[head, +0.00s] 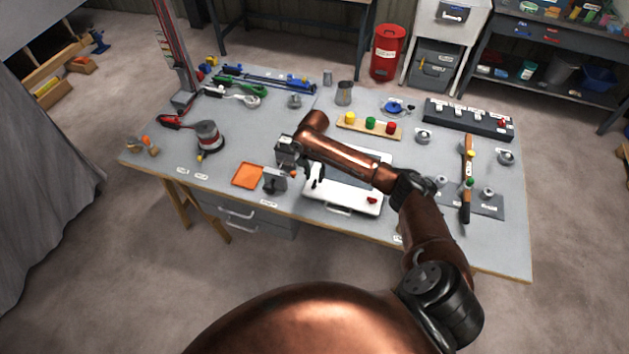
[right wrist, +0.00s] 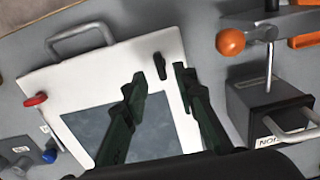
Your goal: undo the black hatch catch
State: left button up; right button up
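The hatch is a white panel (head: 345,199) with a dark window, lying on the grey workbench; in the right wrist view its white frame (right wrist: 162,45) fills the middle. The black hatch catch (right wrist: 159,66) sits on the frame near the window's edge. A red catch (right wrist: 36,100) is at the panel's other side. My right gripper (right wrist: 160,83) is open, its two dark fingers on either side of the catch's line, with a visible gap to each. In the head view my right gripper (head: 314,180) is over the hatch's left part, and the black catch cannot be told apart there.
A grey clamp (head: 274,180) with an orange knob (right wrist: 230,42) and a dark box (right wrist: 265,108) with a handle stand close beside the hatch. A row of coloured knobs (head: 370,125) lies behind. The hatch's handle (right wrist: 82,37) sticks out at its near edge.

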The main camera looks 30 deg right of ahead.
aim_at(314, 182)
jog(key=shift+f, duration=1.9)
jog(key=shift+c, duration=0.6)
grip_shut()
